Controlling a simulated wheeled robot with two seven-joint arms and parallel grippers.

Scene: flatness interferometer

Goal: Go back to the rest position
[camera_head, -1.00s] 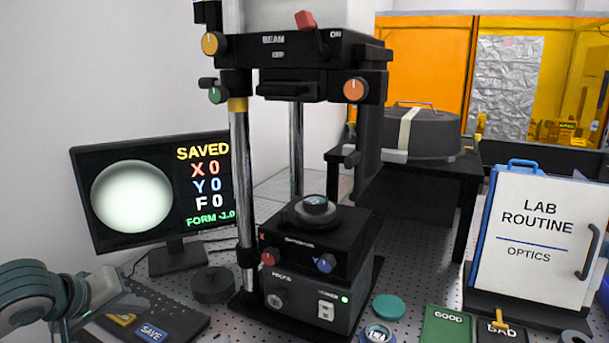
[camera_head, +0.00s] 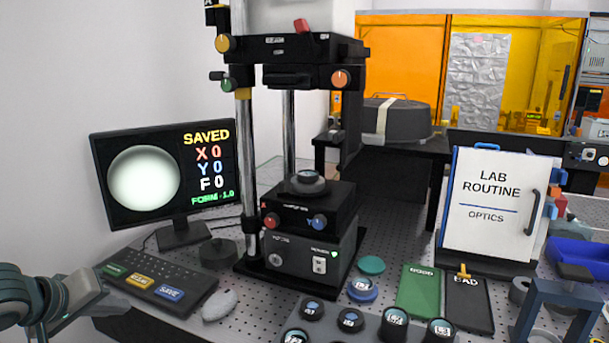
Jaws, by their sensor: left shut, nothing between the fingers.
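My left gripper (camera_head: 108,300) is at the lower left, at the near left end of the keyboard (camera_head: 155,281). It is shut and empty. The interferometer (camera_head: 305,225) stands in the middle, with a dark round piece (camera_head: 308,181) on its stage. The monitor (camera_head: 165,177) behind the keyboard reads SAVED, X 0, Y 0, F 0 and FORM -1.0 beside a plain pale disc. My right gripper is not in view.
A grey mouse (camera_head: 219,305) lies right of the keyboard. A tray (camera_head: 372,325) with several round pieces is at the front. GOOD (camera_head: 419,290) and BAD (camera_head: 468,305) mats lie right of it, before the LAB ROUTINE board (camera_head: 490,205). A blue frame (camera_head: 560,291) stands at lower right.

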